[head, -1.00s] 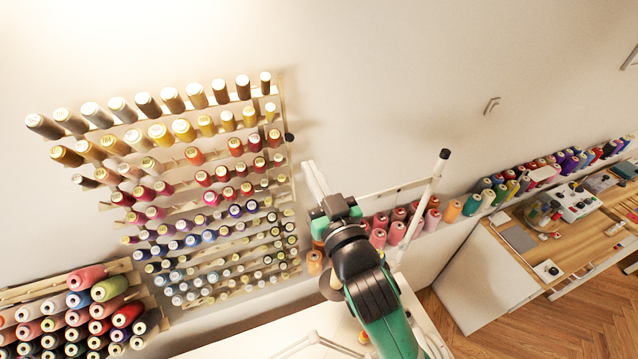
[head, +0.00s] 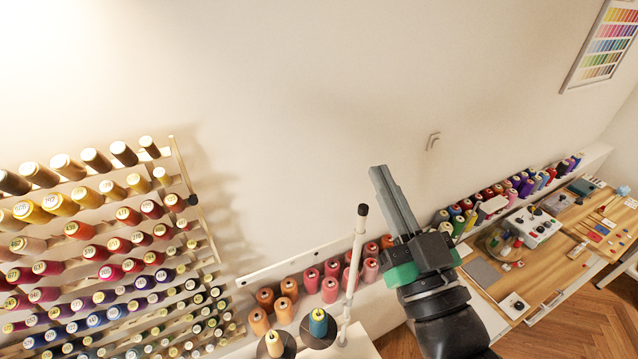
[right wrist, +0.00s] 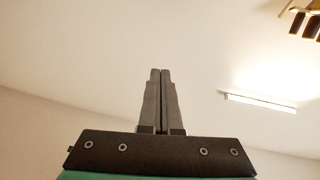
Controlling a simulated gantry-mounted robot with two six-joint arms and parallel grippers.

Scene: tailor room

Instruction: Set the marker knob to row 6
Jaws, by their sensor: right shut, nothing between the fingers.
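The thread rack (head: 196,225) fills the lower left of the head view, with its rows of numbered spools. A dark round knob (head: 175,202), which looks like the marker knob, sits on the rack's right side rail. It appears about level with the third row from the top; the exact row is hard to tell. My right gripper (head: 380,171) is shut and empty, pointing up in front of the bare wall, well right of the knob. Its closed fingers also show in the right wrist view (right wrist: 160,75), against the wall and ceiling. My left gripper is not in view.
A white post with a black cap (head: 362,211) stands between the rack and my right gripper. Cone spools (head: 317,319) stand at the bottom centre. A wooden workbench (head: 540,282) is at right. A small wall hook (head: 433,141) is on the otherwise clear wall.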

